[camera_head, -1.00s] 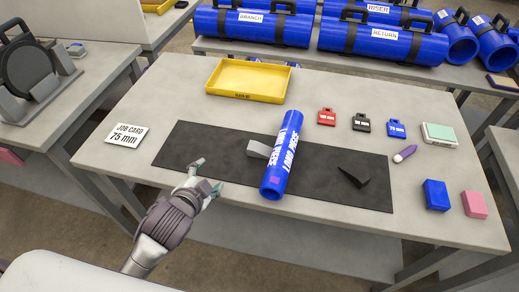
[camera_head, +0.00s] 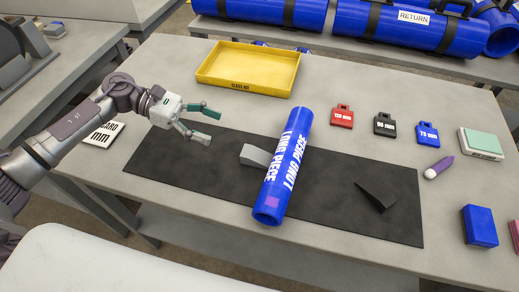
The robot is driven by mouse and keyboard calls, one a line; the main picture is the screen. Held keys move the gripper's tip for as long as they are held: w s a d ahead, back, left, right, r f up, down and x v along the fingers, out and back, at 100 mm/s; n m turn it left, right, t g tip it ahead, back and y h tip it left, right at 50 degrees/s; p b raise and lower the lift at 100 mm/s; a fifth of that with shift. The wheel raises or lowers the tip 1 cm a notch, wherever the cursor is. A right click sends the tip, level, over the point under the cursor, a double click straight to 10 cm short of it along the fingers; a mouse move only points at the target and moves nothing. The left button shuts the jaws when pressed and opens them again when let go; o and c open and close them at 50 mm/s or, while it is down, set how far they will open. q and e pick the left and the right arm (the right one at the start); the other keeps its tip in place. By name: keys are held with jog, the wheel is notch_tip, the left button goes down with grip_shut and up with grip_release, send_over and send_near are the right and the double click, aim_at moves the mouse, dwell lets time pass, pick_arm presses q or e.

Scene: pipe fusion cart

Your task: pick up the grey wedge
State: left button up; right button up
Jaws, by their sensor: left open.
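The grey wedge (camera_head: 255,156) lies on the black mat (camera_head: 190,177), against or very close to the left side of the blue pipe marked LONG PIECE (camera_head: 288,165). The pipe hides part of its right end. A black wedge (camera_head: 376,197) lies on the mat to the right of the pipe. My left gripper (camera_head: 214,127) is open and empty, with greenish fingertips pointing right. It is above the table near the mat's back edge, left of the grey wedge and apart from it. My right gripper is not in view.
A yellow tray (camera_head: 249,69) stands behind the mat. Red (camera_head: 342,116), black (camera_head: 385,124) and blue (camera_head: 428,134) tags lie at the back right. A purple-and-white marker (camera_head: 439,168) and a blue block (camera_head: 478,226) are at the right. My arm partly covers the job card (camera_head: 103,134).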

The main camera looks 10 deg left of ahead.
aim_at(248, 151)
pick_arm(q)
jog(key=shift+s+a+f+m+g+y, duration=0.15)
jog(key=shift+a+m+g, duration=0.1)
jog(key=shift+a, duration=0.15)
jog(key=shift+a+f+m+g+y, duration=0.15)
jog(key=shift+a+m, duration=0.1)
jog(key=shift+a, duration=0.15)
jog(key=shift+s+f, duration=0.1)
jog(key=shift+g, duration=0.3)
jog(key=p+x, duration=0.2)
jog(key=x, duration=0.5)
jog(key=shift+d, duration=0.1)
jog(key=shift+d+f+p, duration=0.25)
jog(key=shift+d+p, duration=0.1)
jog(key=shift+d, duration=0.15)
jog(key=shift+d+f+p, duration=0.1)
jog(key=shift+d+p, duration=0.2)
jog(key=shift+d, duration=0.1)
jog(key=p+x, duration=0.1)
jog(key=x, duration=0.2)
jog(key=shift+d+f+p, duration=0.2)
jog(key=shift+d+p, duration=0.05)
jog(key=shift+p, duration=0.05)
jog(key=shift+d+f, duration=0.2)
jog(key=shift+d, duration=0.05)
jog(key=shift+c, duration=0.4)
